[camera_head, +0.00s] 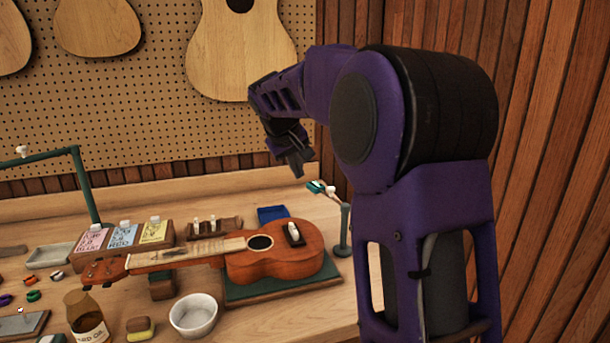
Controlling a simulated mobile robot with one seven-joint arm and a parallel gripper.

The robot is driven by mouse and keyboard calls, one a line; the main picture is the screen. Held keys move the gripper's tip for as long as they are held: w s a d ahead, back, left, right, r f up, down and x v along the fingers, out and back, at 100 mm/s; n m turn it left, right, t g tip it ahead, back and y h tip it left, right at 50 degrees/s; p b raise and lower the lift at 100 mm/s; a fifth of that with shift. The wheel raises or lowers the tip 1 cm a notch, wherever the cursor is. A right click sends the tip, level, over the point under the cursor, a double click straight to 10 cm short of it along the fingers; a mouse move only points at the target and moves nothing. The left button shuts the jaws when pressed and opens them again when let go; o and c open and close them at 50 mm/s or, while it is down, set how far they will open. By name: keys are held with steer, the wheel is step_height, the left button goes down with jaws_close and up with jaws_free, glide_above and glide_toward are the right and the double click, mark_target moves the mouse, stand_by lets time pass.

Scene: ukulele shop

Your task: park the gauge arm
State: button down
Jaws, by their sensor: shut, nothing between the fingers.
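A small grey-green post (344,228) stands on the bench right of the ukulele. A thin arm (333,194) with a white knob and a green tip reaches from its top toward the back left; it looks like the gauge arm. Another jointed green arm (50,155) with a white knob stands at the left; I cannot tell its use. My gripper (300,168) is shut and empty, pointing down above and slightly left of the thin arm's tip, apart from it in the picture.
The ukulele (275,262) lies on a green-topped cradle (285,287). A white bowl (193,314), a brown bottle (87,318) and a rack of labelled packets (125,236) stand nearby. A pegboard (150,120) with guitar-shaped boards rises behind the bench.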

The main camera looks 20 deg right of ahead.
mark_target(323, 193)
steer(key=x, duration=0.3)
steer(key=d+x, duration=0.1)
steer(key=x, duration=0.2)
steer(key=d+x, duration=0.1)
steer(key=x, duration=0.3)
steer(key=shift+d+r+b, duration=0.2)
steer(key=shift+r+b, duration=0.1)
steer(key=shift+r, duration=0.05)
steer(key=shift+w+d+f, duration=0.1)
steer(key=shift+w+d, duration=0.05)
steer(key=shift+d, duration=0.35)
steer(key=shift+w+d+m+g+h+p, duration=0.2)
steer(key=shift+d+m+g+h+p, duration=0.15)
steer(key=shift+m, duration=0.2)
steer(key=shift+w+d+m+g+h+p, duration=0.15)
steer(key=shift+w+d+m+h+p, duration=0.1)
steer(key=shift+d+m, duration=0.5)
steer(key=shift+m, duration=0.2)
